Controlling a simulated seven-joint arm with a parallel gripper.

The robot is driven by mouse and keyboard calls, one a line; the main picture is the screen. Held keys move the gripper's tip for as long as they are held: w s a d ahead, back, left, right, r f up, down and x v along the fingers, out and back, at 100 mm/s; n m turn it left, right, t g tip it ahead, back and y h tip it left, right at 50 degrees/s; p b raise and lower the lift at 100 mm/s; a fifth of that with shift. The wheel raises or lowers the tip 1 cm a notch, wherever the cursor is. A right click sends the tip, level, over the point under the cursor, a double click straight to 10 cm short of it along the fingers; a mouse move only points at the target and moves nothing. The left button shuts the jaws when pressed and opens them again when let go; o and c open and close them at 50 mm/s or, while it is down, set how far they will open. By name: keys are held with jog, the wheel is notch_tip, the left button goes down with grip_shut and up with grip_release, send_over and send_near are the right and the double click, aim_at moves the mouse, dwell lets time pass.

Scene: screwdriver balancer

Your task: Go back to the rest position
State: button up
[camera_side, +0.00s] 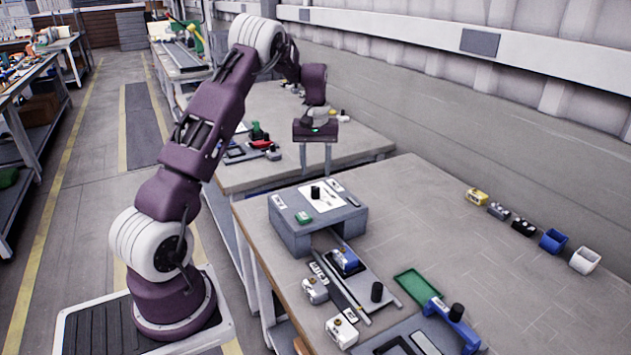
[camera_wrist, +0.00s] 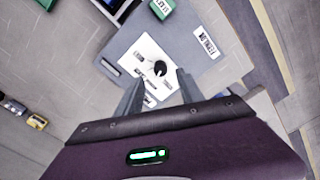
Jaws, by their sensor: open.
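My gripper (camera_side: 315,158) is open and empty. In the side view its two fingers point down, above and behind the grey raised block (camera_side: 293,240) on the workbench. In the wrist view the gripper (camera_wrist: 160,95) shows its two fingers apart, over the block's top. The block carries a white plate (camera_side: 325,200) with a black knob (camera_side: 315,191). The knob also shows in the wrist view (camera_wrist: 160,68), just beyond the fingertips and apart from them. A green button (camera_side: 303,217) sits on the block's near side.
In front of the block are a blue-topped device (camera_side: 346,260), white blocks (camera_side: 342,331), a green tray (camera_side: 417,287) and a blue stand (camera_side: 452,320). Several small parts and a blue bin (camera_side: 553,240) line the wall side. The bench's middle right is clear.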

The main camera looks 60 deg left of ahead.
jog(key=shift+r, duration=0.3)
jog(key=shift+d, duration=0.1)
jog(key=s+d+r+m+t, duration=0.1)
jog(key=s+d+r+m, duration=0.15)
jog(key=d+r, duration=0.6)
jog(key=s+d+r+m+t, duration=0.2)
jog(key=s+d+r, duration=0.1)
jog(key=d+r, duration=0.5)
jog(key=s+d+m+t, duration=0.1)
jog(key=s+d+m, duration=0.2)
jog(key=s+d, duration=0.4)
jog(key=s+d+f+m+t, duration=0.1)
jog(key=s+d+m, duration=0.3)
jog(key=s+d, duration=0.4)
jog(key=s, duration=0.4)
jog(key=shift+s+d+t, duration=0.15)
jog(key=shift+s+t, duration=0.15)
jog(key=shift+s, duration=0.1)
